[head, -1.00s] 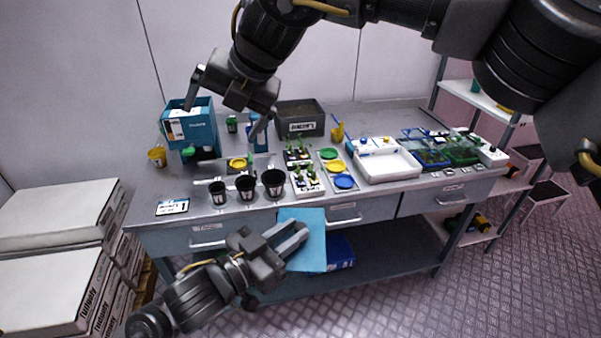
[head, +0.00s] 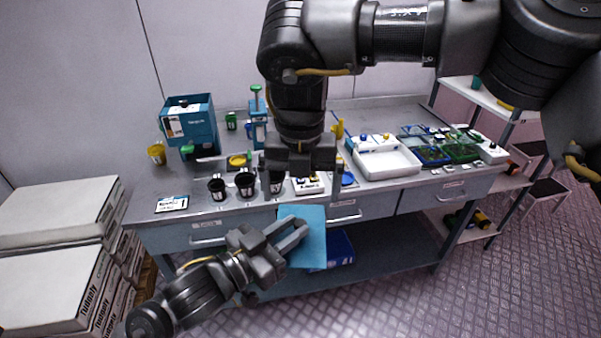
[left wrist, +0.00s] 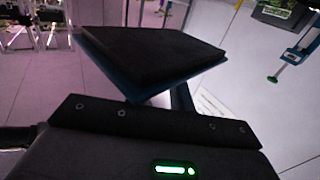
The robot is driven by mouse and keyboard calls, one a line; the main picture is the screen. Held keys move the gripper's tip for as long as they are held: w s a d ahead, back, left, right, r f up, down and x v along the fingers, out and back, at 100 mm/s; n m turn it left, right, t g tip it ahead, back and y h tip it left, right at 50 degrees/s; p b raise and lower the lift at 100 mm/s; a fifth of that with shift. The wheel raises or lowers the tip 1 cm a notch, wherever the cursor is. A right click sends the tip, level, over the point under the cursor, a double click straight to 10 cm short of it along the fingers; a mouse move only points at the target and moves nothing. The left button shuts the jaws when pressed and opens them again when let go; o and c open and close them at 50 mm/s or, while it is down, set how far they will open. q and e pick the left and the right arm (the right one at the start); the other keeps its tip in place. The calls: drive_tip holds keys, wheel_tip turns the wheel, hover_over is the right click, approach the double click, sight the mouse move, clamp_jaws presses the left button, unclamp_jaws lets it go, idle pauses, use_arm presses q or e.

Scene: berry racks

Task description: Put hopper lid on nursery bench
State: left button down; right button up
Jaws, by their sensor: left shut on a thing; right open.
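The hopper lid (head: 314,240) is a flat blue panel. My left gripper (head: 300,228) is shut on it and holds it in front of the bench drawers, with the lid hanging below the bench top's front edge. In the left wrist view the lid (left wrist: 150,57) shows a dark face with a blue rim. The nursery bench (head: 200,232) is grey and metal, with drawers and a lower shelf. My right gripper (head: 303,190) is open and empty above the bench's front part, hiding some of the pots and trays behind it.
A blue hopper (head: 190,122) stands at the bench's back left. Black pots (head: 246,184), a label card (head: 172,204) and a white tray (head: 388,162) crowd the top. Stacked boxes (head: 55,250) stand left. A blue bin (head: 338,248) sits on the lower shelf.

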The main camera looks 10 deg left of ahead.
sight(301, 220)
wheel_tip(301, 220, down, 8)
drive_tip(key=shift+f, duration=0.1)
drive_tip(key=shift+c, duration=0.4)
drive_tip(key=c, duration=0.5)
use_arm(q)
drive_tip(key=c, duration=1.7)
unclamp_jaws()
use_arm(e)
drive_tip(key=shift+c, duration=0.8)
use_arm(q)
drive_tip(key=o, duration=0.6)
drive_tip(key=shift+c, duration=0.2)
